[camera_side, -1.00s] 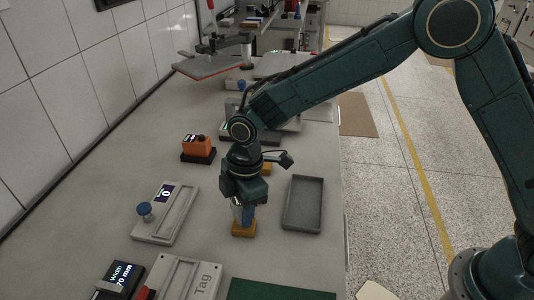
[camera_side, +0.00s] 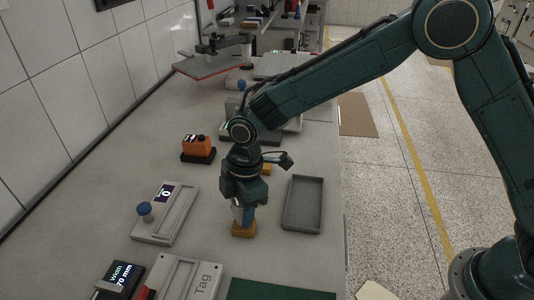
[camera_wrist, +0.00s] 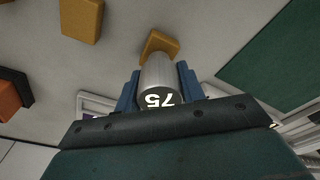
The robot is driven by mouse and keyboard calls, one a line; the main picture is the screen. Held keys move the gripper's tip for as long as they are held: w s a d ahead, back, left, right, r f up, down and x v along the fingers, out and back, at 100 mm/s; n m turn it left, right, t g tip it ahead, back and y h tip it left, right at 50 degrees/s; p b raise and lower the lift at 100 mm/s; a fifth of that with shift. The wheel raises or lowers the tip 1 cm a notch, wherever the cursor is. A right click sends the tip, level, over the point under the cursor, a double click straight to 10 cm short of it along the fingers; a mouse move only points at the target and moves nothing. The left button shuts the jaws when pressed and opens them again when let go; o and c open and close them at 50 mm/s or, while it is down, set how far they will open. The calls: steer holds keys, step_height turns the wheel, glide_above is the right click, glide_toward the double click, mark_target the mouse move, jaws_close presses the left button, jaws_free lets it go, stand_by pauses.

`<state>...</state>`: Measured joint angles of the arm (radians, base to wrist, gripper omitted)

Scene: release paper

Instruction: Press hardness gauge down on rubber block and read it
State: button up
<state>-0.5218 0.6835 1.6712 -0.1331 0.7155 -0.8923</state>
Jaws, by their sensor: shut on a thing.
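A tan-yellow rubber block (camera_side: 243,230) lies on the bench below my gripper; the wrist view shows it too (camera_wrist: 160,43). My gripper (camera_side: 243,214) points straight down, its blue fingers shut on the hardness gauge. The gauge is a silver cylinder (camera_wrist: 158,74) standing upright between the fingers in the wrist view. Its lower end appears to meet the top of the block; the exact contact is hidden. Its dark end face shows "75", upside down in the wrist view. In the side view the gauge is mostly hidden by the fingers.
A grey tray (camera_side: 304,204) lies to the right, and a green mat (camera_side: 278,291) in front. A device with a blue knob (camera_side: 145,211) and an orange device (camera_side: 197,146) stand to the left. Another yellow block (camera_wrist: 82,18) lies behind. Bench around the block is clear.

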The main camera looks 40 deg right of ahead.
steer(key=shift+s+f, duration=0.1)
steer(key=shift+f, duration=0.5)
stand_by(2.1)
steer(key=shift+r, duration=0.15)
stand_by(0.5)
steer(key=o, duration=1)
steer(key=shift+r, duration=0.1)
steer(key=shift+r, duration=0.1)
steer(key=r, duration=0.4)
steer(key=d+r, duration=0.1)
steer(key=r, duration=0.7)
steer(key=shift+d+r, duration=0.25)
steer(key=shift+r, duration=0.15)
steer(key=shift+d+r, duration=0.1)
steer(key=shift+r, duration=0.25)
